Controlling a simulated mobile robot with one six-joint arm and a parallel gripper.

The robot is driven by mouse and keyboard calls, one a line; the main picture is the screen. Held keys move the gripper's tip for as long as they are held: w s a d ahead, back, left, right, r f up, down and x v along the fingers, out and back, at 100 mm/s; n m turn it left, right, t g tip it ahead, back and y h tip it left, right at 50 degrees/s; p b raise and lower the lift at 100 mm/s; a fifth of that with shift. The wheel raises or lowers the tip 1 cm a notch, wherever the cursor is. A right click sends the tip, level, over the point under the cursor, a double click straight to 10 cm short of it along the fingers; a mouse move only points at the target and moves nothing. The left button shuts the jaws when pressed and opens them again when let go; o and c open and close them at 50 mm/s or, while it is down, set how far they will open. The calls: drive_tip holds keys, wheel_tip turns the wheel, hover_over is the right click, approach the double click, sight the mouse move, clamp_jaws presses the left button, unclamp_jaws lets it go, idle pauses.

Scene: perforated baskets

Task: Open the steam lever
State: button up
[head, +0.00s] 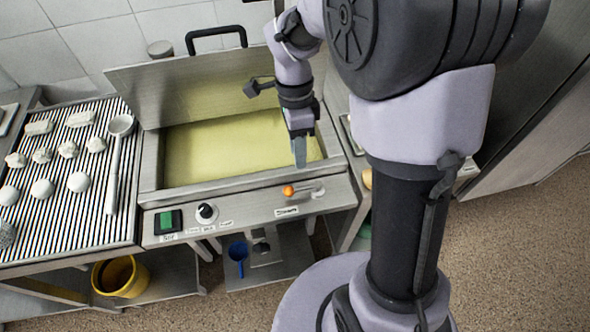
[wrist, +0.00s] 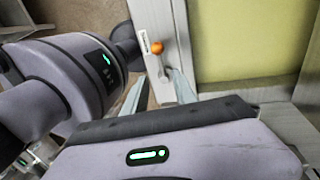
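The steam lever has an orange ball (head: 288,190) on the front panel of a steel cooker, with a short metal bar to its right. In the wrist view the orange ball (wrist: 157,47) and its bar show just beyond my fingers. My gripper (head: 300,152) points down over the front right part of the yellow basin, behind the lever in the head view. In the wrist view my gripper (wrist: 157,93) has its two fingers spread with a gap between them and nothing held. The fingers look apart from the ball; contact with the bar cannot be told.
The raised lid (head: 190,85) with a black handle stands behind the basin (head: 215,150). A green switch (head: 167,221) and black dial (head: 207,212) sit left on the panel. A ribbed grill (head: 60,190) with food and a ladle lies left. A yellow bucket (head: 120,277) stands below.

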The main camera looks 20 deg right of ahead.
sight(302, 188)
drive_tip(key=f+b, duration=0.1)
drive_tip(key=f, duration=0.2)
drive_tip(key=s+f+b, duration=0.1)
drive_tip(key=f, duration=0.3)
drive_tip(key=s+f+b, duration=0.1)
drive_tip(key=f+b, duration=0.1)
drive_tip(key=f, duration=0.2)
drive_tip(key=shift+a+f, duration=0.1)
drive_tip(key=shift+a, duration=0.05)
clamp_jaws()
idle(0.8)
